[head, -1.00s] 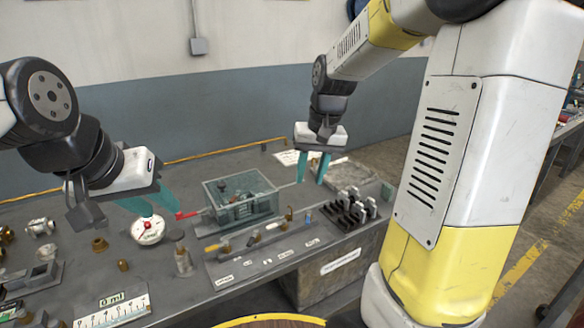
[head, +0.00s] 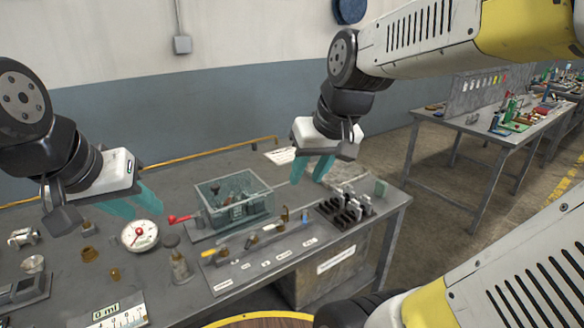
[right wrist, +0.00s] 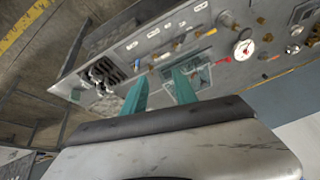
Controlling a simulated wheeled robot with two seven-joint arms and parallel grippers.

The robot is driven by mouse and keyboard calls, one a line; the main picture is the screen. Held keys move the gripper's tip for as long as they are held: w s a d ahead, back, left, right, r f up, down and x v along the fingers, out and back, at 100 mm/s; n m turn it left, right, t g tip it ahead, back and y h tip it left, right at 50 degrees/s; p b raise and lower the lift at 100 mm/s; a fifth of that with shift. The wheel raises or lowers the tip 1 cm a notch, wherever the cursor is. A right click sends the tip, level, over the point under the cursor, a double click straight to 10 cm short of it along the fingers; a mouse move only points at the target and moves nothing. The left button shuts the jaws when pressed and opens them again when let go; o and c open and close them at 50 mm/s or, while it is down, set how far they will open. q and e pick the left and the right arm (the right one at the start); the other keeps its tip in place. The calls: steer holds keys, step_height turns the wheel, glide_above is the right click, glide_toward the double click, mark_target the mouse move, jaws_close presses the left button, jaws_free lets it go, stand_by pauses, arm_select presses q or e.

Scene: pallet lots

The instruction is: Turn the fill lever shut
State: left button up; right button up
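The red fill lever (head: 180,218) sticks out to the left from the clear glass tank (head: 236,208) on the workbench. It shows as a small red bar in the right wrist view (right wrist: 222,60). My left gripper (head: 148,211) has its teal fingers apart and empty, just left of the lever and above the white dial gauge (head: 140,243). I see no contact with the lever. My right gripper (head: 310,178) is right of and above the tank, teal fingers apart and empty; the right wrist view (right wrist: 155,92) shows the gap between them.
Labelled fittings on a strip (head: 262,243) lie in front of the tank, with black clamps (head: 344,208) to the right. A capped bottle (head: 180,266) and brass parts (head: 90,254) stand near the gauge. A second bench (head: 470,135) is at the right.

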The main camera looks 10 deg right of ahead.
stand_by(0.3)
steer(key=m+g+h, duration=0.2)
steer(key=m+g, duration=0.3)
glide_above(305, 219)
step_height(305, 219, down, 16)
steer(key=r, duration=0.1)
step_height(305, 219, down, 9)
steer(key=shift+s+r, duration=0.1)
steer(key=shift+r, duration=0.1)
jaws_close()
